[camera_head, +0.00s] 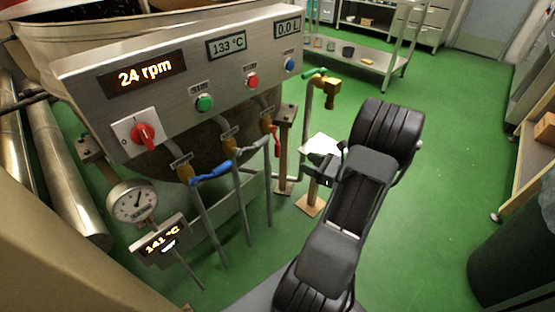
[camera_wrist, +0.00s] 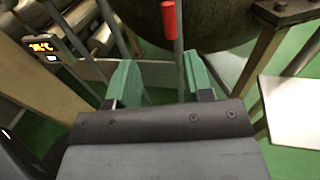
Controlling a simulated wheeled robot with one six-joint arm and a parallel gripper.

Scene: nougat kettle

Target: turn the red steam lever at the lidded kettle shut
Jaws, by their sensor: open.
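The red steam lever (camera_head: 277,140) hangs down from a brass valve (camera_head: 267,122) under the kettle's control panel. In the wrist view the red lever (camera_wrist: 169,20) shows at the top, ahead of my gripper and apart from it. My gripper (camera_wrist: 163,80) is open and empty, its two green-padded fingers spread, with a grey pipe showing between them. In the head view my arm stands right of the lever, and the fingertips are mostly hidden. The kettle (camera_head: 150,158) is partly hidden behind the panel; its dark round belly (camera_wrist: 215,20) shows in the wrist view.
A blue lever (camera_head: 210,173) on a neighbouring pipe sits left of the red one. A gauge (camera_head: 133,203) and a lit display (camera_head: 161,240) stand front left. A brass tap with a green handle (camera_head: 314,73) rises behind.

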